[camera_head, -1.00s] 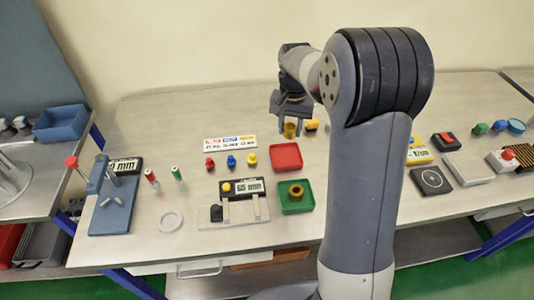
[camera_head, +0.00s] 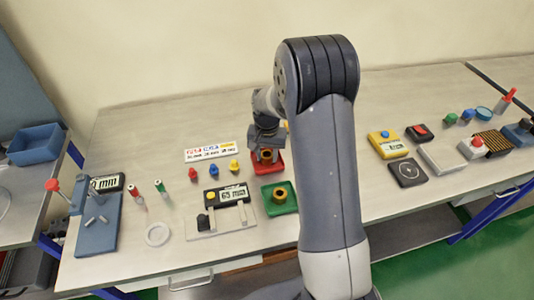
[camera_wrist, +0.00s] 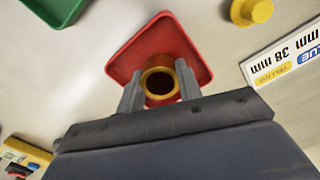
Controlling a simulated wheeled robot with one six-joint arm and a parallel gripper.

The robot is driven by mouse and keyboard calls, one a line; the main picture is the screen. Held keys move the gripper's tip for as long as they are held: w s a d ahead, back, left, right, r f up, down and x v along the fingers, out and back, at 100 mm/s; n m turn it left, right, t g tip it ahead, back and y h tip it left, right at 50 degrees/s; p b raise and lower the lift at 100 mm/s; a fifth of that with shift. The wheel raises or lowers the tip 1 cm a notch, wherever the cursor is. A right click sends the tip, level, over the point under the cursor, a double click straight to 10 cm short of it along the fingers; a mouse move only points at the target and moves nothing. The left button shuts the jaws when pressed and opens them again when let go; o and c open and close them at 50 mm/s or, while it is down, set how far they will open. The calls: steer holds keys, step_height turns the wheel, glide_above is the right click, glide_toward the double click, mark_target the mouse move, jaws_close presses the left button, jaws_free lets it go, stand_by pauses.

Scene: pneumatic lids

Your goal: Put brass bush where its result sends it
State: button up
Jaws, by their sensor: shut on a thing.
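The brass bush (camera_wrist: 160,72), a short gold ring with a dark bore, is between the fingers of my gripper (camera_wrist: 158,84) in the wrist view. My gripper (camera_head: 266,142) is shut on the bush (camera_head: 266,156) over the red tray (camera_head: 275,169) in the head view. The red tray's rim (camera_wrist: 200,72) surrounds the bush in the wrist view. I cannot tell whether the bush touches the tray floor. A green tray (camera_head: 293,208) in front holds another brass-coloured ring (camera_head: 280,194).
A gauge with a display (camera_head: 228,195) stands left of the green tray. Red, blue and yellow knobs (camera_head: 211,170) stand behind it, before a printed label strip (camera_head: 208,153). A blue stand (camera_head: 97,225) is at the left. A yellow meter (camera_head: 388,144) and black pad (camera_head: 408,173) lie right.

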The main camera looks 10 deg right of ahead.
steer(key=shift+f, duration=0.25)
steer(key=o, duration=1.2)
steer(key=shift+r, duration=0.1)
steer(key=shift+c, duration=0.2)
step_height(320, 180, up, 12)
steer(key=b, duration=0.1)
steer(key=shift+r, duration=0.2)
steer(key=shift+f, duration=0.1)
